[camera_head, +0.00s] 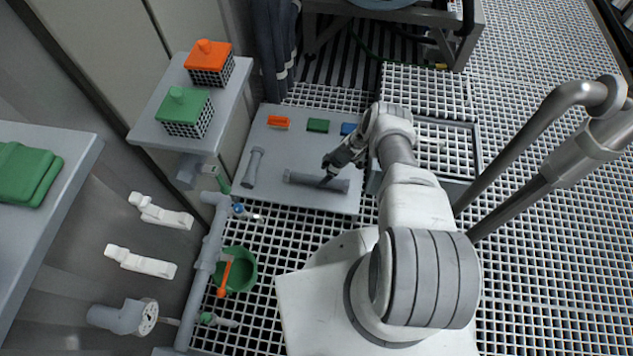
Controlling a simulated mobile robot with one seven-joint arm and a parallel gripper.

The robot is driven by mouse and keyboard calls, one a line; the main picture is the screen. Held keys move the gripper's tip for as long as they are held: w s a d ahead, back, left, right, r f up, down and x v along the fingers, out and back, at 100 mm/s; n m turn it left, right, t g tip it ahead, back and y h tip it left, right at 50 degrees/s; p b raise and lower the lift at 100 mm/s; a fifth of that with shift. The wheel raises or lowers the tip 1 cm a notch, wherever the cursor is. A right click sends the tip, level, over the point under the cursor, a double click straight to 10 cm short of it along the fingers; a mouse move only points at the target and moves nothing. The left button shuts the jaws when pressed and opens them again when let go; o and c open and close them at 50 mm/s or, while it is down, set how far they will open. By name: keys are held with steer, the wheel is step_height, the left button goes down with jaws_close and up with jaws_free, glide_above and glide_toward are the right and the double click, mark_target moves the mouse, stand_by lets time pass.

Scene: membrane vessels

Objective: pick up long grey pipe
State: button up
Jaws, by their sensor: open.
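The long grey pipe (304,179) lies roughly crosswise on a grey board (272,192) on the grated floor. My gripper (327,181) is at the pipe's middle, pointing down, with its dark fingers over or around it; I cannot tell if they touch it. The gripper is open. Part of the pipe is hidden behind the fingers. A shorter grey pipe (253,167) lies on the same board to the left, apart from the long one.
Orange (278,122), green (318,125) and blue (348,128) blocks lie along the board's far edge. A shelf (154,124) with two caged boxes stands left. A green bucket (247,272) and upright piping (209,262) are nearer. A thick grey rail (550,133) is at right.

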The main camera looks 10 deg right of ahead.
mark_target(318, 178)
steer(key=shift+b+x, duration=1.45)
steer(key=shift+x, duration=0.95)
steer(key=shift+w+a+r, duration=0.1)
steer(key=shift+w+r, duration=0.05)
steer(key=shift+w, duration=0.05)
jaws_close()
